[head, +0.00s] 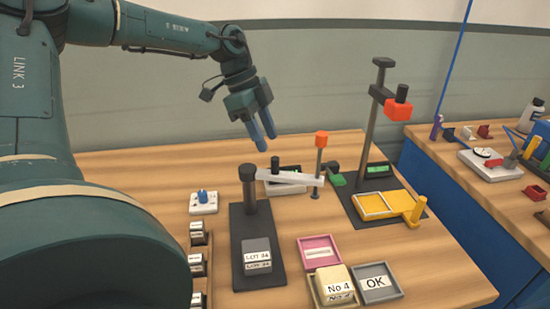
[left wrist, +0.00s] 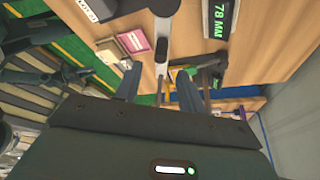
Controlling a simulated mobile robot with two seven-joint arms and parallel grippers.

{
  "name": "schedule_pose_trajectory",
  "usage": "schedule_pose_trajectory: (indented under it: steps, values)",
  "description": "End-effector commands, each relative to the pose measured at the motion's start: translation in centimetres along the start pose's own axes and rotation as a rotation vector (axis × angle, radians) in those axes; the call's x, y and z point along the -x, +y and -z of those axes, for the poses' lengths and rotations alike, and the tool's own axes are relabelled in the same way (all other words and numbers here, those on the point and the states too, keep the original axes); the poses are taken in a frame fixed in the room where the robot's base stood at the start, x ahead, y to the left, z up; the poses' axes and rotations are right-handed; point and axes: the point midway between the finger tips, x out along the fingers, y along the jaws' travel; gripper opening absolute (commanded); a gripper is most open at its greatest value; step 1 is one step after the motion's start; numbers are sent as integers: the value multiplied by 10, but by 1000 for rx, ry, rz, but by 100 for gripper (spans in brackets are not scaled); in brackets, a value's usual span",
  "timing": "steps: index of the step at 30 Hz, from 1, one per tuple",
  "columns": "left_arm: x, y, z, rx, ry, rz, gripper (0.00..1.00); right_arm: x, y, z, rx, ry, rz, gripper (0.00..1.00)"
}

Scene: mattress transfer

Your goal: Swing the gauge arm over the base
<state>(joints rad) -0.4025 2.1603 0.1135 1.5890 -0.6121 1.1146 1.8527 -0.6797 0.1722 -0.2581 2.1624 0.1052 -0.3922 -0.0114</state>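The gauge arm (head: 292,179) is a pale bar. It runs from a dark post (head: 249,188) to the right, where an upright spindle with an orange knob (head: 321,139) stands at its end. The dark base (head: 238,228) stretches from the post toward me and carries a grey block labelled LOT 34 (head: 257,255). The arm points off to the side of the base. My left gripper (head: 266,135) is above and behind the post, left of the orange knob, open and empty. In the left wrist view a pale bar (left wrist: 162,18) shows ahead of its parted fingers. My right gripper is out of view.
A tall stand (head: 375,125) with an orange-red head and a yellow tray (head: 365,205) stand to the right. A pink tray (head: 320,248), a No 4 block (head: 336,287) and an OK tray (head: 377,285) lie in front. A white box with a blue knob (head: 203,205) sits left of the base.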

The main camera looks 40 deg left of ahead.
Motion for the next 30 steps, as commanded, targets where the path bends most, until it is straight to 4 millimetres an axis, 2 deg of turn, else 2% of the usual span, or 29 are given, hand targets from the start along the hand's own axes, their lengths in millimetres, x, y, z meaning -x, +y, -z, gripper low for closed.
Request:
schedule_pose_trajectory:
  steps: [1,6,12,23,30]
  values:
    - [-12,1,0,1,0,-6,40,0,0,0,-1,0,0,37]
    - [-42,1,0,0,0,-4,40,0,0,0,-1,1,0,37]
    - [-62,0,0,0,0,0,40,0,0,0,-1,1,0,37]
    - [-65,0,0,0,0,2,39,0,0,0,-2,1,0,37]
    - [-65,0,0,0,0,1,19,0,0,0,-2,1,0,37]
